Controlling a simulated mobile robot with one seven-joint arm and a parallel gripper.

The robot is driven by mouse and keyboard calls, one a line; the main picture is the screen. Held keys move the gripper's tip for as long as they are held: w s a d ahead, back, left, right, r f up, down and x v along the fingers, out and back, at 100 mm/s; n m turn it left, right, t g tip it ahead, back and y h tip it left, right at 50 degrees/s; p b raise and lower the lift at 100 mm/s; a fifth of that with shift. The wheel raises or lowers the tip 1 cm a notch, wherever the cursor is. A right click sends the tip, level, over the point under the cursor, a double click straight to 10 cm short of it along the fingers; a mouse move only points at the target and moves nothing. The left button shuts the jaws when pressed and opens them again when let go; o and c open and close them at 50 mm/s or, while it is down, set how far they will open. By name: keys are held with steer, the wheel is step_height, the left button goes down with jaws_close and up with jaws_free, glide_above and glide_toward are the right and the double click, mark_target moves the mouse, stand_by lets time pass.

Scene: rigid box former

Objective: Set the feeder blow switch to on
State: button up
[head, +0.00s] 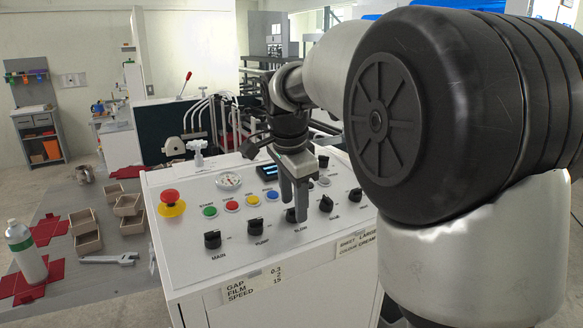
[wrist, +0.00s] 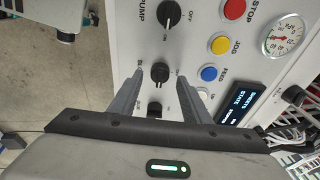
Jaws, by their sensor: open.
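The feeder blow switch is a black rotary knob (head: 291,215) in the lower row of the white control panel (head: 185,282), with its label partly readable below it. In the wrist view the same knob (wrist: 160,72) lies between the fingertips of my gripper (wrist: 159,80). In the head view my gripper (head: 294,207) points down over the knob and partly hides it. The fingers are open, one on each side of the knob; I cannot tell whether they touch it. The knob's on or off setting is too small to tell.
Pump knob (head: 255,226) and main knob (head: 212,240) stand left of it; more black knobs (head: 326,203) stand right. A red emergency button (head: 170,198), coloured push buttons (head: 231,206), a gauge (head: 228,181) and a display (wrist: 238,105) are close by. A table (head: 120,275) with boxes is left.

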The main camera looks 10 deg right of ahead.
steer(key=p+v, duration=0.1)
steer(key=v, duration=1.5)
steer(key=s+d+f+n+t, duration=0.1)
steer(key=s+f+n, duration=0.6)
steer(key=s, duration=0.4)
steer(key=s+d+f+n+t+y, duration=0.1)
steer(key=s+f+n, duration=0.6)
steer(key=s+f, duration=0.3)
steer(key=shift+s+n+t, duration=0.3)
steer(key=shift+s+n, duration=0.1)
steer(key=shift+d, duration=0.15)
